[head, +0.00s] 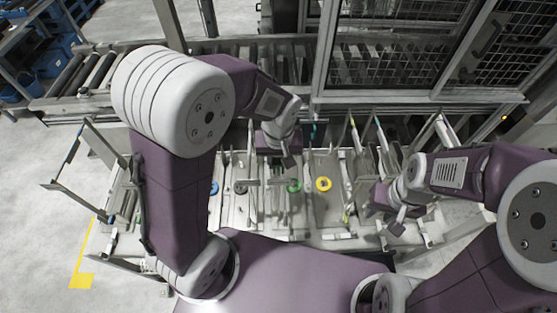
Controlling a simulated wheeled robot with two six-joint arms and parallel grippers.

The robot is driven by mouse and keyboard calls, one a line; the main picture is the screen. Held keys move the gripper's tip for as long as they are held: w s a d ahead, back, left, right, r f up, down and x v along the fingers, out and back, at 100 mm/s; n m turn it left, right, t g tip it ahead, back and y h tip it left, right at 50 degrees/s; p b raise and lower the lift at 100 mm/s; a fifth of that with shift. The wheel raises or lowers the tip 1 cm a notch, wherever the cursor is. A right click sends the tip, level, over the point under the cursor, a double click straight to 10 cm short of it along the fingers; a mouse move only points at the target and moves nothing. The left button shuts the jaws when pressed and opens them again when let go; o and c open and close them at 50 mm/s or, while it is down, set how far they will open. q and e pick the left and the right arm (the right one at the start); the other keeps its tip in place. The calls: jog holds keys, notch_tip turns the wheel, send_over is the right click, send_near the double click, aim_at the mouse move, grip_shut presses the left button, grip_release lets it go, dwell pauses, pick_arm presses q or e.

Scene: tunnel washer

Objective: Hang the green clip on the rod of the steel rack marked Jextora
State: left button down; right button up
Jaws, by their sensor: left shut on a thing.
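My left gripper (287,158) points down over the middle of the table and is shut. A green ring-shaped piece (293,186), which looks like the green clip, shows just below its fingertips. The thing between the fingers is too small to make out clearly. My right gripper (397,222) hangs over the right part of the table, apart from the green piece; its jaw opening is unclear. Several upright steel racks with thin rods stand on the table, one near the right gripper (350,185). No Jextora marking is readable.
Blue (214,187), dark (240,187) and yellow (323,184) rings sit in a row beside the green one. A tilted steel frame (72,145) stands at the left. A roller conveyor (90,75) and mesh cage (400,45) close off the back. Uprights crowd the table.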

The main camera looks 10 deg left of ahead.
pick_arm(q)
jog(key=c, duration=1)
grip_release()
jog(key=r, duration=0.6)
jog(key=s+r+b, duration=0.1)
jog(key=r, duration=0.2)
jog(key=shift+s+d, duration=0.1)
jog(key=shift+d, duration=0.05)
jog(key=shift+f, duration=0.1)
